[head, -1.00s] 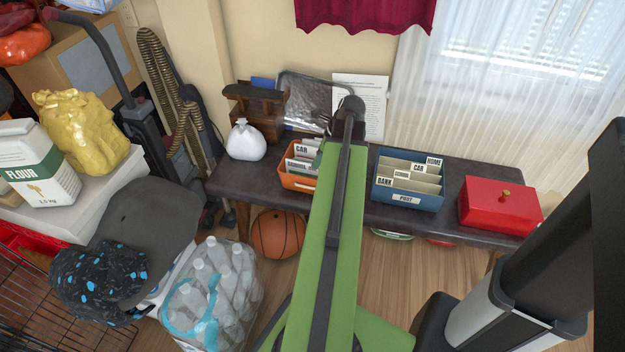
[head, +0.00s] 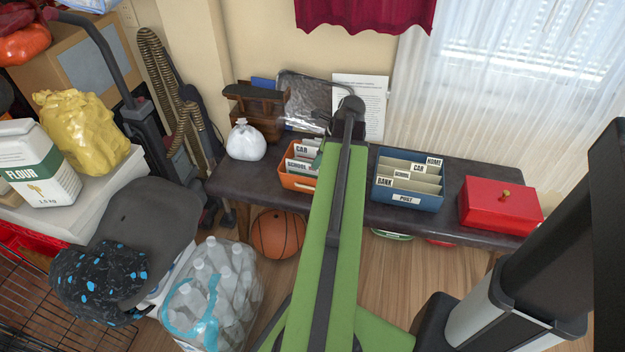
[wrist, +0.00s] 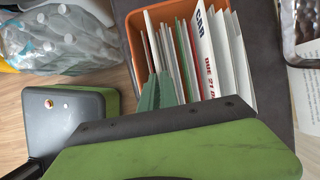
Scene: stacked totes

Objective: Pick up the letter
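The orange file box (head: 299,184) stands on the dark bench, left of my arm in the head view. It holds upright papers and dividers with CAR and SCHOOL tabs. In the wrist view the orange box (wrist: 136,45) shows a CAR divider (wrist: 203,45) and a white letter with red "DUE 21" print (wrist: 208,78). My gripper (wrist: 155,93) is at the box, with dark green ribbed tips showing at the paper edges. My green and black link covers their lower part, so their grip is hidden.
A blue POST box (head: 408,198) with HOME, CAR and BANK tabs stands right of my arm. A red lidded box (head: 492,207) is farther right. A tied white bag (head: 246,142) and a wooden organiser (head: 256,110) are left and behind. Bottles (head: 212,295) crowd the floor.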

